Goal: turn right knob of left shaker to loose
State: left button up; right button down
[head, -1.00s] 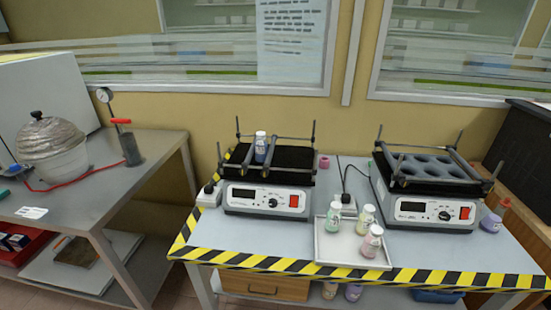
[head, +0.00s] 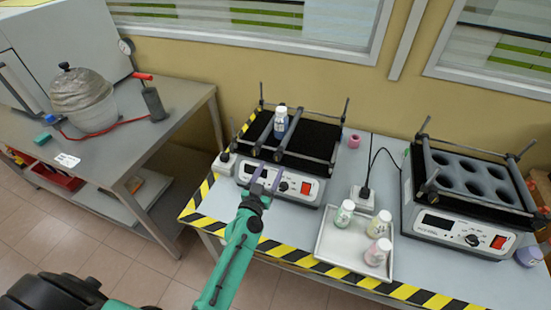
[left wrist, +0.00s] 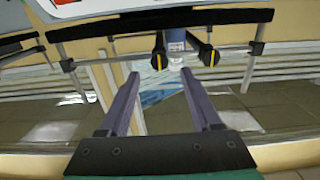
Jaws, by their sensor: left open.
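The left shaker (head: 312,187) stands on the table, with two bars across its black top. A blue bottle with a white cap (head: 281,122) stands between the bars. The right knob (head: 278,156) is at the front end of the right bar. In the left wrist view, which is upside down, this black knob with a yellow mark (left wrist: 158,55) shows on the left, and the other knob (left wrist: 208,53) on the right. My left gripper (head: 268,172) is open and empty at the shaker's front, its fingertips (left wrist: 160,75) apart and pointing toward the right knob, apparently short of it.
A tray (head: 330,258) with three small bottles lies right of my left arm. The right shaker (head: 450,225) stands farther right. A pink cap (head: 354,141) lies behind. A side table with a glass vessel (head: 85,100) is at the left.

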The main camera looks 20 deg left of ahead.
aim_at(276, 158)
pick_arm(q)
jog(key=w, duration=0.4)
jog(key=shift+w+d, duration=0.15)
jog(key=shift+w, duration=0.05)
jog(key=shift+s, duration=0.1)
pick_arm(e)
jog(key=shift+w+d+r, duration=0.1)
jog(key=shift+w+d, duration=0.1)
jog(key=shift+w, duration=0.2)
jog(key=shift+w+d+r, duration=0.1)
jog(key=shift+w+d, duration=0.05)
jog(key=shift+w, duration=0.25)
jog(key=shift+s, duration=0.15)
pick_arm(q)
grip_shut()
pick_arm(e)
jog(key=shift+d, duration=0.1)
